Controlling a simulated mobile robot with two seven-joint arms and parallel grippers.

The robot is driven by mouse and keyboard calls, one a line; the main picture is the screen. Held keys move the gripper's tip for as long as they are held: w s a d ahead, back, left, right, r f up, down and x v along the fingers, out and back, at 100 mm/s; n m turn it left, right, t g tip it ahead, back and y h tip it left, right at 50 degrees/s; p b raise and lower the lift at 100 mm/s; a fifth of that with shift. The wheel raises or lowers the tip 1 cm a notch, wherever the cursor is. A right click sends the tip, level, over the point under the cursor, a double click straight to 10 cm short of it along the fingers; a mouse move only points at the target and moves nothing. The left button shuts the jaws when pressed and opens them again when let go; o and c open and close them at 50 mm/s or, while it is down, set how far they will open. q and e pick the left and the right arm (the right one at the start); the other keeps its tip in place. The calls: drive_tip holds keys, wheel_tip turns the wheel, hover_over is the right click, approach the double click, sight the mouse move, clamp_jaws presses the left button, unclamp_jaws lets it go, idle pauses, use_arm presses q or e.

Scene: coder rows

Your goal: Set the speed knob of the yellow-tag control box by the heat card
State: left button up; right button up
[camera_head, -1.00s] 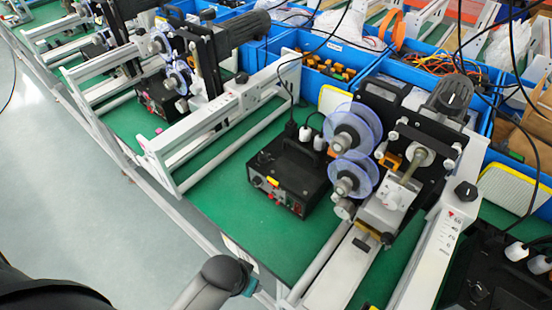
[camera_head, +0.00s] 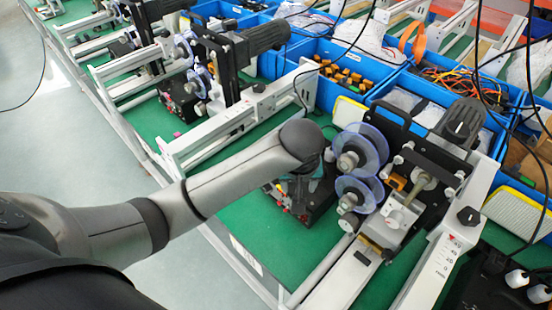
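A black control box (camera_head: 318,208) stands on the green bench top, left of the nearest reel machine. My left arm covers much of it. Small red parts show on its front; its yellow tag, visible earlier, is now not clear. My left arm (camera_head: 240,172) reaches in from the left, and its wrist bends down over the box. The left gripper (camera_head: 298,190) is low against the box front; its fingers cannot be made out. No card clearly marked heat can be read. My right gripper is not in view.
The reel machine (camera_head: 400,190) with blue discs (camera_head: 357,190) stands right of the box. A white rail (camera_head: 445,258) carries a black knob and a printed scale with a red mark. Another black box (camera_head: 180,102) is farther left. Blue bins (camera_head: 345,85) line the back.

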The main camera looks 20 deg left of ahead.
use_arm(q)
drive_tip(key=w+a+r+n+y, duration=0.3)
drive_tip(key=w+a+r+n, duration=0.15)
drive_tip(key=r, duration=0.35)
drive_tip(key=b+x, duration=0.1)
drive_tip(key=x, duration=1.4)
drive_tip(key=shift+s+a, duration=0.15)
drive_tip(key=shift+h, duration=0.3)
clamp_jaws()
